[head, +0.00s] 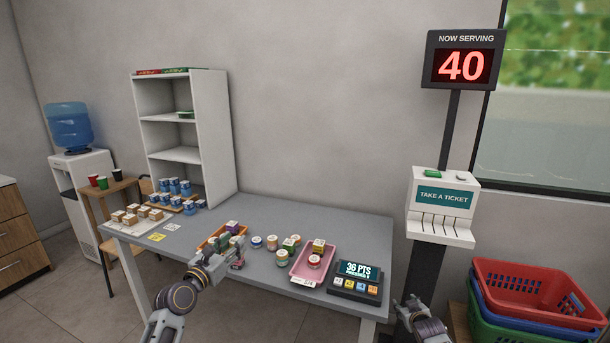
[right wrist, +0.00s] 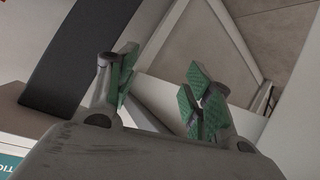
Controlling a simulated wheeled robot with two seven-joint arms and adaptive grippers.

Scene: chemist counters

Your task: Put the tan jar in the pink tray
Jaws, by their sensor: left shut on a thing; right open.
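The pink tray (head: 300,277) lies near the right end of the grey table, with a red-banded jar (head: 314,262) and a small box (head: 318,246) in it. A jar with a tan-brown band (head: 271,243) stands on the table left of the tray; at this size its colour is not certain. My left gripper (head: 234,261) is left of the tray, over the table's front part, shut on a small reddish thing (head: 237,265) that its fingers partly hide. My right gripper (head: 411,301) is open and empty, right of the table; its green-padded fingers show apart in the right wrist view (right wrist: 160,88).
More jars, blue-banded (head: 256,242) and green-banded (head: 282,262), stand close left of the tray. An orange tray (head: 205,243) with boxes is behind my left gripper. A points display (head: 355,283) stands right of the pink tray. Stacked baskets (head: 530,295) are at the far right.

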